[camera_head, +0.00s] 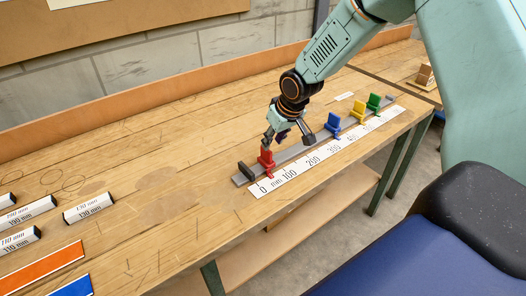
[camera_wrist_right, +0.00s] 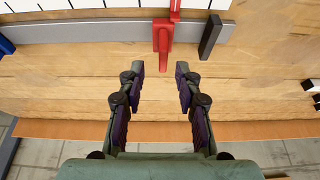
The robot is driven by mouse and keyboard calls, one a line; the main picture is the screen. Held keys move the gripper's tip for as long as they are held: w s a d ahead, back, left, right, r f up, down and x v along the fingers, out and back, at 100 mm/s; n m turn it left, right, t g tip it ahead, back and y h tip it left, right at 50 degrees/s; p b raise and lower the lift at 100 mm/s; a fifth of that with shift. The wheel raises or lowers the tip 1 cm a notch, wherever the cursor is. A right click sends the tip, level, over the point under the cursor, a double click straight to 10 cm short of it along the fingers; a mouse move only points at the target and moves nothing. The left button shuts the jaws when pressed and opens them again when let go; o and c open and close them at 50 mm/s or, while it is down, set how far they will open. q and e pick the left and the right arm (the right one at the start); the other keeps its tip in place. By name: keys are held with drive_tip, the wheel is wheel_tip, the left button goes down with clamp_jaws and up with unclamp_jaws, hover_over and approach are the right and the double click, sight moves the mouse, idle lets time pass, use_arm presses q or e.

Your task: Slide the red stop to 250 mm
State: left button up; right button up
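The red stop (camera_head: 266,161) sits on the grey rail (camera_head: 296,151) near the 0 mm end, between the 0 and 100 labels; its exact reading is too small to tell. In the right wrist view the red stop (camera_wrist_right: 162,38) stands beyond my fingertips, in line with the gap between them. My right gripper (camera_head: 288,141) is open and empty, just above and beside the red stop; in the wrist view its two fingers (camera_wrist_right: 161,72) are spread apart. The white millimetre scale (camera_head: 326,153) runs along the rail's front. My left gripper is not in view.
A dark end block (camera_head: 247,172) closes the rail beside the red stop. Blue (camera_head: 332,124), yellow (camera_head: 358,111) and green (camera_head: 374,102) stops stand farther along. Labelled blocks (camera_head: 88,207) lie at the left. A wooden ledge (camera_head: 150,96) borders the bench's back.

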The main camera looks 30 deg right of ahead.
sight(266, 160)
drive_tip(key=b+x, duration=0.1)
drive_tip(key=x, duration=0.3)
drive_tip(key=b+x, duration=0.1)
drive_tip(key=x, duration=0.1)
drive_tip(key=shift+w+a+b, duration=0.2)
drive_tip(key=shift+a+b, duration=0.1)
drive_tip(key=shift+a, duration=0.1)
drive_tip(key=shift+d+f, duration=0.15)
drive_tip(key=shift+f, duration=0.1)
drive_tip(key=shift+s+d+f, duration=0.1)
drive_tip(key=shift+s+d, duration=0.05)
drive_tip(key=shift+d, duration=0.1)
drive_tip(key=shift+w+a, duration=0.3)
drive_tip(key=shift+a, duration=0.05)
drive_tip(key=shift+c, duration=1.1)
drive_tip(key=shift+s+d, duration=0.2)
drive_tip(key=shift+d, duration=0.05)
drive_tip(key=c, duration=0.4)
drive_tip(key=shift+w+a, duration=0.1)
drive_tip(key=shift+a, duration=0.05)
clamp_jaws()
